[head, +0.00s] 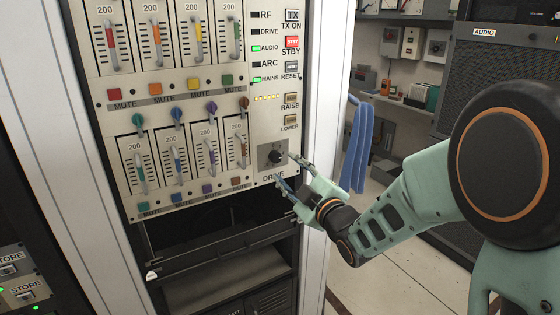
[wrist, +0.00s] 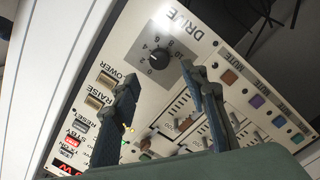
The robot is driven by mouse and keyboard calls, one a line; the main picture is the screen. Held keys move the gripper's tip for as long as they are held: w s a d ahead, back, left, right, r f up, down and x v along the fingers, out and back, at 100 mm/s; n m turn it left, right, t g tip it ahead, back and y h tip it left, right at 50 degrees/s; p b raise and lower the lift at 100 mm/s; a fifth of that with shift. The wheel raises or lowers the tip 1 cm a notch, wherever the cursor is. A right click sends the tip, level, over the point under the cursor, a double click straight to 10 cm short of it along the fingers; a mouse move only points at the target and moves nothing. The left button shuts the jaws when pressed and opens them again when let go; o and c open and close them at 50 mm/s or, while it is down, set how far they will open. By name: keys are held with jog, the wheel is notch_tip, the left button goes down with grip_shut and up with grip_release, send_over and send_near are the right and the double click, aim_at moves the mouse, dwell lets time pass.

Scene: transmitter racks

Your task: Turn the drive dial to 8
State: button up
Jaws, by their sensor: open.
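The drive dial (head: 274,157) is a black round knob on a grey square plate at the lower right of the rack's panel, above the word DRIVE. In the wrist view the dial (wrist: 159,58) appears upside down, with numbers around it. I cannot tell for certain which number its pointer marks. My gripper (head: 286,171) is open just in front of the dial's lower right side. In the wrist view my gripper's (wrist: 163,84) two fingers are spread, with the dial beyond the gap between their tips. No contact with the knob is visible.
RAISE (head: 291,99) and LOWER (head: 290,121) buttons sit just above the dial. Fader strips (head: 240,152) with coloured knobs and MUTE buttons lie to its left. The rack's white side frame (head: 322,110) stands to the right. Blue cloth-like strips (head: 357,145) hang behind my arm.

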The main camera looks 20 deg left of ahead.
aim_at(276, 158)
jog(key=x, duration=0.6)
grip_shut()
dwell(0.3)
